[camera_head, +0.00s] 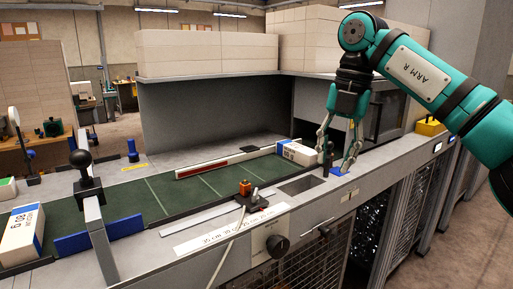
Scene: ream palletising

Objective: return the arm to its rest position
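My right arm, teal and black with an "ARM R" label, comes in from the upper right. Its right gripper (338,156) points down over the grey counter, with its two fingers spread apart. No ream shows between the fingers. A blue patch (338,171) lies on the counter below the fingertips, and a small dark upright part stands by the left finger. A white ream (299,152) with a blue end lies on the green belt just left of the gripper. My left gripper is not in view.
The green conveyor belt (180,189) runs along the counter, with another ream (21,234) at its left end. Stacked pale blocks (205,53) stand behind.

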